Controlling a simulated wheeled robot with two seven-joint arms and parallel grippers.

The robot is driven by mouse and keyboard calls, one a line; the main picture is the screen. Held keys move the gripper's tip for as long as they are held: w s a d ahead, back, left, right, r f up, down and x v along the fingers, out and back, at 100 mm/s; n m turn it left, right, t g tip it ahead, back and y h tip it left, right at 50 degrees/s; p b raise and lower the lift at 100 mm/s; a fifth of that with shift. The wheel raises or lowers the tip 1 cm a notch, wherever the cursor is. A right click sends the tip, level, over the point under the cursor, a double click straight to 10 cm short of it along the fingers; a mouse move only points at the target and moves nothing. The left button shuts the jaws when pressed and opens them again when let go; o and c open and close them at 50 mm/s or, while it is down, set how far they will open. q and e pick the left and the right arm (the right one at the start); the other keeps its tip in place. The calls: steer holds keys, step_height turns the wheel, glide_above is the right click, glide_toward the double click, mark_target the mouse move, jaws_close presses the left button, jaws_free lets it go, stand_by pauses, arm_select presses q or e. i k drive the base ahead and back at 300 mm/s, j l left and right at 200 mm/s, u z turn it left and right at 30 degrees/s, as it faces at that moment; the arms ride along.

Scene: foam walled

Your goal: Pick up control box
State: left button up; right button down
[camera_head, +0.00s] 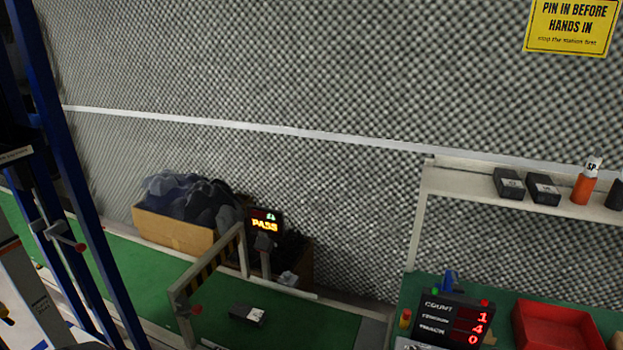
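A small dark box with a pale label, which looks like a control box (247,314), lies on the green work surface (310,325) at the lower middle. It sits to the right of a yellow-and-black striped barrier. Two similar dark boxes with labels stand on the pale shelf at the right, a left one (508,184) and a right one (543,189). I cannot tell which box the task means. Neither of my grippers can be made out in this view.
A striped barrier (207,268) and a PASS display (265,224) stand near the lower box. A cardboard carton (172,231) of dark items is behind. Blue posts (75,170) rise at left. A counter display (453,322) and red tray (556,326) are at lower right.

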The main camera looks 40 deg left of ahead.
mark_target(245, 314)
steer(key=u, duration=1.15)
